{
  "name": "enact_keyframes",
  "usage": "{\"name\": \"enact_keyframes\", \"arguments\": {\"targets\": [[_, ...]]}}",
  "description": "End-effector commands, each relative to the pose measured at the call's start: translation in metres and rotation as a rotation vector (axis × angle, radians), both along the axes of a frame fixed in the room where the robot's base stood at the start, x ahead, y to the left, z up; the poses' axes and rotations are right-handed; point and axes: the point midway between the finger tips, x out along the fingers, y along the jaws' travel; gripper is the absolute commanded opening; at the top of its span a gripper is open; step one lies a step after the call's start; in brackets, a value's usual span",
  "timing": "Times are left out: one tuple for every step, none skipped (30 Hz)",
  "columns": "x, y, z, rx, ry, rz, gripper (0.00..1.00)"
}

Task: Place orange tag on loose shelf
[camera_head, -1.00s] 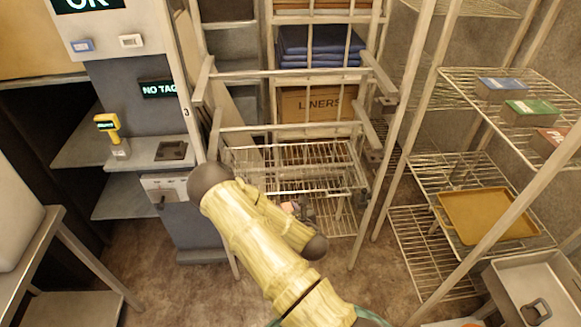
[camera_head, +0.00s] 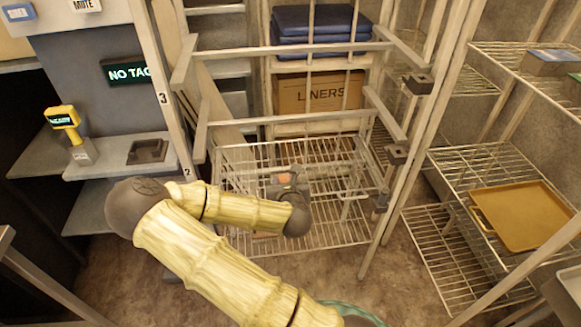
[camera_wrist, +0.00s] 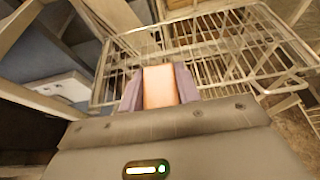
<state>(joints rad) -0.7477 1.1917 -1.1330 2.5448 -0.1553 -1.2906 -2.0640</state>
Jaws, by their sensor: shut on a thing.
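The orange tag (camera_wrist: 158,90) is held between the two jaws of my gripper (camera_wrist: 158,88) in the wrist view. In the head view a small part of the tag (camera_head: 281,178) shows beside my gripper (camera_head: 290,185). A wire shelf (camera_head: 322,238) with raised wire edges sits low in the pale rack. My gripper and the tag appear over this shelf in the head view. The shelf also shows beyond the jaws in the wrist view (camera_wrist: 225,50). I cannot tell how high the tag is above the wires, or whether this is the loose shelf.
Rack posts and slanted rails flank the wire shelf. A "LINERS" box (camera_head: 318,93) and folded blue cloths (camera_head: 318,30) are behind. A yellow scanner (camera_head: 64,118) and a "NO TAG" display (camera_head: 130,72) are left. A mustard tray (camera_head: 522,215) lies on the right rack.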

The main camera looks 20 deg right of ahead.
Motion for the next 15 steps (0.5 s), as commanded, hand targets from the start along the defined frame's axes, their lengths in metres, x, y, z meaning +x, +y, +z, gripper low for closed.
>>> {"name": "enact_keyframes", "arguments": {"targets": [[0.0, 0.0, -0.001, 0.0, -0.001, -0.003, 0.09], [-0.001, 0.001, 0.0, 0.0, 0.0, -0.004, 0.09], [-0.001, 0.001, 0.001, 0.0, 0.0, -0.005, 0.09], [-0.001, 0.002, 0.001, -0.001, 0.0, -0.004, 0.09], [0.0, 0.002, 0.001, 0.0, 0.0, -0.003, 0.09], [0.0, 0.003, 0.002, 0.0, 0.0, -0.001, 0.09], [0.0, 0.003, 0.002, 0.0, 0.0, -0.001, 0.09], [0.0, 0.003, 0.001, 0.0, 0.0, 0.0, 0.09], [0.0, 0.004, 0.001, 0.0, 0.0, 0.0, 0.09], [0.0, 0.004, 0.001, -0.001, 0.0, 0.001, 0.09], [0.001, 0.004, 0.001, -0.001, 0.0, 0.001, 0.09], [0.002, 0.003, 0.002, 0.0, 0.0, 0.001, 0.09], [0.004, 0.002, 0.002, 0.0, -0.001, 0.0, 0.09], [0.007, 0.001, 0.002, 0.0, -0.001, 0.0, 0.09], [0.012, -0.001, 0.002, 0.0, -0.002, 0.0, 0.09]]}}
